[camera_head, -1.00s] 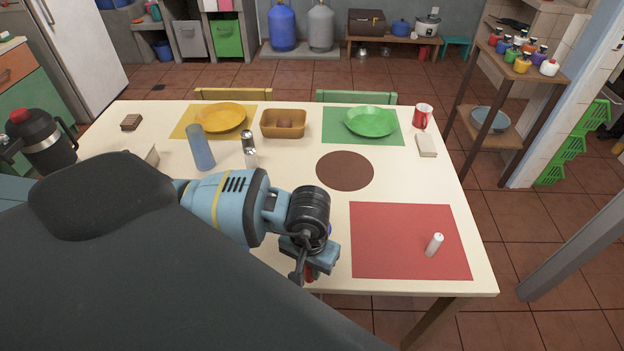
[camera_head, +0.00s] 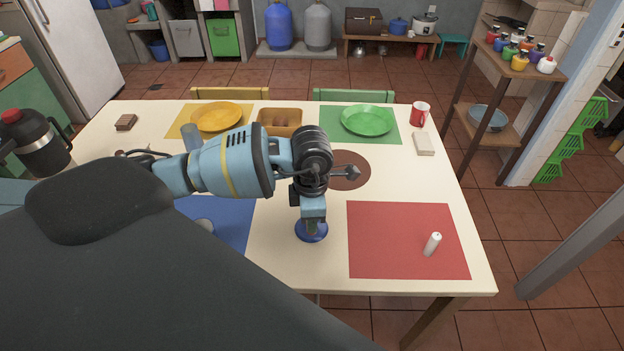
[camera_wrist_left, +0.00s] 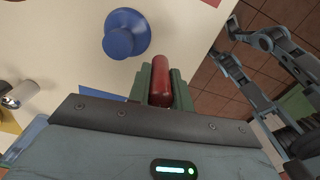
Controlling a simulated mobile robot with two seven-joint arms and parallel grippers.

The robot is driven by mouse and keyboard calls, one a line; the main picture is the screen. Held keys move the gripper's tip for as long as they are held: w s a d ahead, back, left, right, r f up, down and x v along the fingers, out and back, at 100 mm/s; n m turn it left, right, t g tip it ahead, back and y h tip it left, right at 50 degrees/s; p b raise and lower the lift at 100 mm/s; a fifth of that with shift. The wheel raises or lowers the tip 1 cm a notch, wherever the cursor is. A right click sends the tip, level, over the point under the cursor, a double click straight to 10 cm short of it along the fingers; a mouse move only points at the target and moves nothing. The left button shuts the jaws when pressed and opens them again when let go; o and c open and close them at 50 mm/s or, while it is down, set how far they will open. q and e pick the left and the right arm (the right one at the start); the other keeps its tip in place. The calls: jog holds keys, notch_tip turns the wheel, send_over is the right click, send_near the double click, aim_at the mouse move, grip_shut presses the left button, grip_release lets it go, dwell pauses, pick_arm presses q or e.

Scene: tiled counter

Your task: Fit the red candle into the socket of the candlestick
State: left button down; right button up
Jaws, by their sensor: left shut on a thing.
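My left gripper (camera_head: 312,228) points down over the blue candlestick (camera_head: 304,238) at the near middle of the table. It is shut on the red candle (camera_wrist_left: 162,82), which sticks out between the green fingers in the left wrist view. In the head view the gripper hides the candle. In the left wrist view the candlestick (camera_wrist_left: 125,36) shows as a round blue base with a raised middle, beyond the candle tip and to its left. Candle and candlestick look apart there. The inside of the socket cannot be made out.
A blue mat (camera_head: 232,220) lies left of the candlestick. A brown round mat (camera_head: 350,180), a tan basket (camera_head: 280,122) and a green plate (camera_head: 367,119) lie farther back. Grey-blue jointed links show at right in the wrist view.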

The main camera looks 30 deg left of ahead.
pick_arm(q)
jog(key=w+a+r+n, duration=0.2)
jog(key=n, duration=0.8)
jog(key=w+a+r+n, duration=0.1)
jog(key=w+r+n, duration=0.2)
jog(key=n, duration=0.7)
jog(key=shift+w+a+n, duration=0.2)
jog(key=shift+a+n, duration=0.15)
jog(key=shift+n, duration=0.05)
pick_arm(e)
jog(key=shift+s+f, duration=0.25)
jog(key=shift+f, duration=0.05)
pick_arm(q)
jog(key=shift+f+b, duration=0.25)
jog(key=shift+b, duration=0.1)
pick_arm(e)
jog(key=shift+s+a+f, duration=0.1)
jog(key=shift+f, duration=0.05)
